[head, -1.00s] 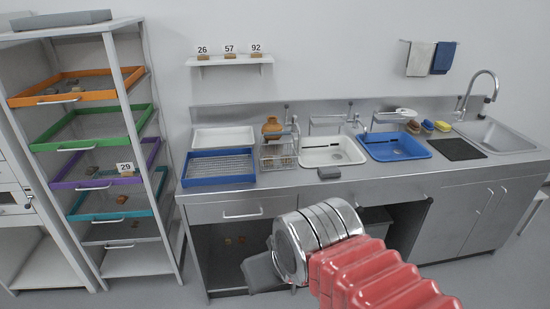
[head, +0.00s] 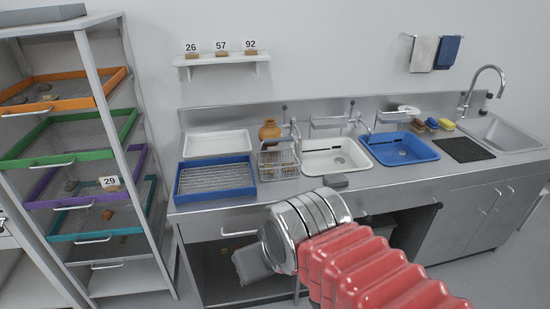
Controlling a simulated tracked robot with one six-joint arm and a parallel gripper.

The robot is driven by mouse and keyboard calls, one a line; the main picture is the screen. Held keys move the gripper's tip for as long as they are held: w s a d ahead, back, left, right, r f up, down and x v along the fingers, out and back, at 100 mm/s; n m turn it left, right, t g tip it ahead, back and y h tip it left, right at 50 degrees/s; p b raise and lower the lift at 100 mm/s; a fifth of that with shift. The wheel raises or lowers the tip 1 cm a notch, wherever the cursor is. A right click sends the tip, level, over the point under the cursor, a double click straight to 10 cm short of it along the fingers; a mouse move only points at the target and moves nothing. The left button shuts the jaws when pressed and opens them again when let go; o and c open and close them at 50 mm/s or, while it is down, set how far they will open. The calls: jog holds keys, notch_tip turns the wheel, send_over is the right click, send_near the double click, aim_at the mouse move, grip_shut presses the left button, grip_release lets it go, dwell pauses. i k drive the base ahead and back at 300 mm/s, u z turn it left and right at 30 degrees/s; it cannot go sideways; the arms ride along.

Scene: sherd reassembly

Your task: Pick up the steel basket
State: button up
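The steel basket (head: 279,159), made of thin wire, stands upright on the steel counter between the blue mesh tray and the white basin. Something brownish shows through its wires, too small to make out. My arm reaches in from the lower right, and its grey end, my gripper (head: 252,264), is low in front of the counter's open cabinet. It is below the basket in the picture and well apart from it. The fingers are turned away and mostly hidden behind the wrist, so their opening cannot be seen.
On the counter (head: 400,178) are a blue mesh tray (head: 215,178), a white tray (head: 220,143), a brown jar (head: 270,130), a white basin (head: 334,157) and a blue basin (head: 401,148). A drawer rack (head: 122,80) stands left.

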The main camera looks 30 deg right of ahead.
aim_at(276, 149)
jog(key=u, duration=0.05)
jog(key=i, duration=1.2)
